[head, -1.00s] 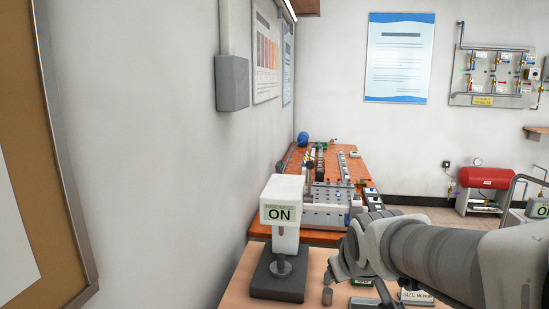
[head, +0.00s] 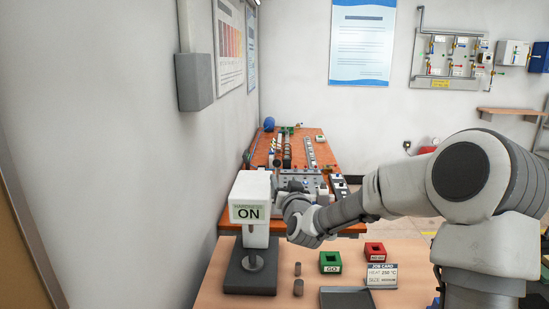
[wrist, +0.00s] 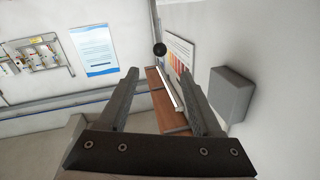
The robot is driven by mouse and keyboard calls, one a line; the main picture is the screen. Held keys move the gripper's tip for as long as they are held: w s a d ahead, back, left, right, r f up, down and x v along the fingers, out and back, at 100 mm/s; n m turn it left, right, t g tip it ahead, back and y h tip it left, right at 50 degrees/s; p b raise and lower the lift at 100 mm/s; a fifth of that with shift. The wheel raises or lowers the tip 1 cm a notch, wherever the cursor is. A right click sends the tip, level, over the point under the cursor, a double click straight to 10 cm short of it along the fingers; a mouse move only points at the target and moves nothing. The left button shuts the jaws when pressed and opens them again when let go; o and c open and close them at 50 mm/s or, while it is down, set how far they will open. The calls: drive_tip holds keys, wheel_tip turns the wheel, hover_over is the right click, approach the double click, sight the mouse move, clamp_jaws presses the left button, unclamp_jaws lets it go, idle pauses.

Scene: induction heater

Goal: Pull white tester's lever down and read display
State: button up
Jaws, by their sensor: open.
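The white tester (head: 249,190) stands on a dark base at the left of the near table. Its display (head: 249,212) reads "ON" in large letters under a smaller, blurred line. A dark lever with a round knob seems to rise at the tester's right side, partly lost against the bench behind. My gripper (head: 285,195) is open, close to the right of the tester's head, and partly hides that side. In the wrist view a black ball knob (wrist: 159,49) shows between and beyond the two open fingers. I cannot tell how far it is from them.
A green block (head: 330,262), a red block (head: 375,251), a job card (head: 381,276) reading "HEAT 250 °C" and a dark tray (head: 346,298) are further right. A wall is close on the left.

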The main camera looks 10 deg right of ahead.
drive_tip(key=w+p, duration=0.4)
drive_tip(key=w, duration=1.3)
drive_tip(key=shift+w, duration=0.2)
clamp_jaws()
idle(1.1)
